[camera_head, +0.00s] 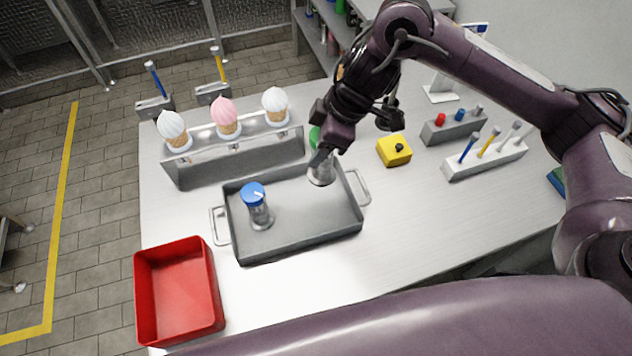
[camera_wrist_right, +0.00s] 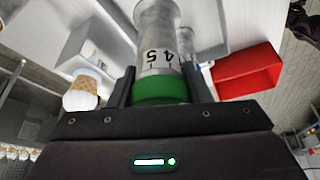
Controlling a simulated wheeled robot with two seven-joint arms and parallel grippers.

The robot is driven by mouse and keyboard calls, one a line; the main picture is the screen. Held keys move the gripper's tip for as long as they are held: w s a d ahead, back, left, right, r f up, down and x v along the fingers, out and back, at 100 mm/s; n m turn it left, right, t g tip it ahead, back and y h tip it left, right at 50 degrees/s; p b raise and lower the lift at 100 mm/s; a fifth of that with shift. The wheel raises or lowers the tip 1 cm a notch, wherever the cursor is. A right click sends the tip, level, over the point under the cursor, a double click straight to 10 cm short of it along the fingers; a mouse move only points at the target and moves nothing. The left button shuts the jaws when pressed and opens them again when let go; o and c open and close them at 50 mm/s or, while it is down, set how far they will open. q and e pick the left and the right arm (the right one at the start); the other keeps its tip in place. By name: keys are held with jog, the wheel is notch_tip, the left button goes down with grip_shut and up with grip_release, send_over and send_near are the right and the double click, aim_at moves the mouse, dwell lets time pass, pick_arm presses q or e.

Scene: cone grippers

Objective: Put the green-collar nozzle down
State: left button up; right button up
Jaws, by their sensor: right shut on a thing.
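The green-collar nozzle, a grey cylinder (camera_head: 321,172) with a green band, is at the back right corner of the grey tray (camera_head: 300,244) in the head view. My right gripper (camera_head: 322,152) is shut on it from above. In the right wrist view the green collar (camera_wrist_right: 161,90) sits between the two fingers, with dark markings on the grey body. I cannot tell whether its lower end touches the tray. A blue-capped nozzle (camera_head: 257,206) stands upright in the tray's left part. My left gripper is not in view.
A rack with three ice-cream cones (camera_head: 228,118) stands behind the tray. A red bin (camera_head: 180,290) is at front left. A yellow button box (camera_head: 394,150), a grey block (camera_head: 452,127) and a white holder (camera_head: 485,157) stand right. The tray's middle and right floor is bare.

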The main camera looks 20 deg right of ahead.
notch_tip(320, 180, down, 13)
jog(key=shift+r, duration=0.2)
jog(key=shift+w, duration=0.1)
jog(key=shift+f, duration=0.15)
jog(key=o, duration=1.2)
jog(key=v, duration=1.2)
jog(key=shift+a, duration=0.1)
